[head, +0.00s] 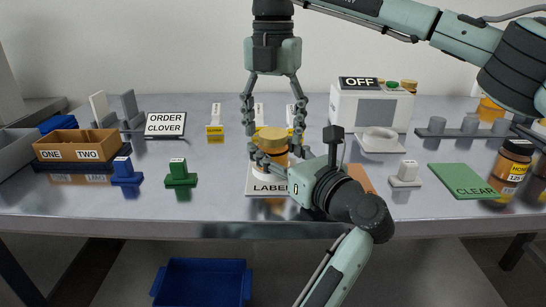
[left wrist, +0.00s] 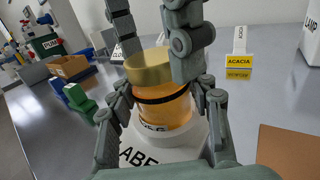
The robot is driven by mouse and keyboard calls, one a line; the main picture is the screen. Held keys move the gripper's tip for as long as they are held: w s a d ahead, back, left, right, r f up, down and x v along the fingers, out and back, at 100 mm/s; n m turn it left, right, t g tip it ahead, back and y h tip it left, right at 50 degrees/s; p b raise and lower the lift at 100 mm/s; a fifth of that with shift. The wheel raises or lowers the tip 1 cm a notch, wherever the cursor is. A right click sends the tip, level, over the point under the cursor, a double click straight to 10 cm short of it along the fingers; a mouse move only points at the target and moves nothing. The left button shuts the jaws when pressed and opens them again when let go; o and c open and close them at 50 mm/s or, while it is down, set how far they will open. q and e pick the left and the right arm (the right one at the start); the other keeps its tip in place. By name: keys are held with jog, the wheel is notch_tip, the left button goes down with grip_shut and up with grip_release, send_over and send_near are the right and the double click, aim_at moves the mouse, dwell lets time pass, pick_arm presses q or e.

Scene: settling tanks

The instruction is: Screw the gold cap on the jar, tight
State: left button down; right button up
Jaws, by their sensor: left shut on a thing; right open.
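The amber jar (head: 274,156) stands on a white round base on the LABEL plate (head: 268,188); in the left wrist view the jar (left wrist: 165,112) looks upright. The gold cap (head: 271,134) sits on top of it, also seen in the left wrist view (left wrist: 150,66); whether its thread is engaged cannot be told. My left gripper (head: 276,160) is shut on the jar's body from the front, its fingers on both sides. My right gripper (head: 272,124) points down from above, open, with its fingers on either side of the cap and apart in the head view.
A white OFF machine (head: 370,108) stands behind right. A honey jar (head: 511,168) and green CLEAR mat (head: 466,179) are at right. A ONE/TWO box (head: 78,150) and ORDER CLOVER sign (head: 165,124) are at left. Several yellow-labelled stands are behind. A blue bin (head: 202,281) is below the table.

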jog(key=shift+r, duration=2.25)
jog(key=shift+c, duration=0.3)
jog(key=n, duration=0.4)
jog(key=shift+r+n, duration=0.4)
jog(key=n, duration=0.3)
jog(key=r+n, duration=0.1)
jog(key=n, duration=0.7)
jog(key=shift+r+n, duration=0.4)
jog(key=n, duration=0.2)
jog(key=r+n, duration=0.1)
jog(key=n, duration=0.2)
jog(key=shift+f, duration=0.1)
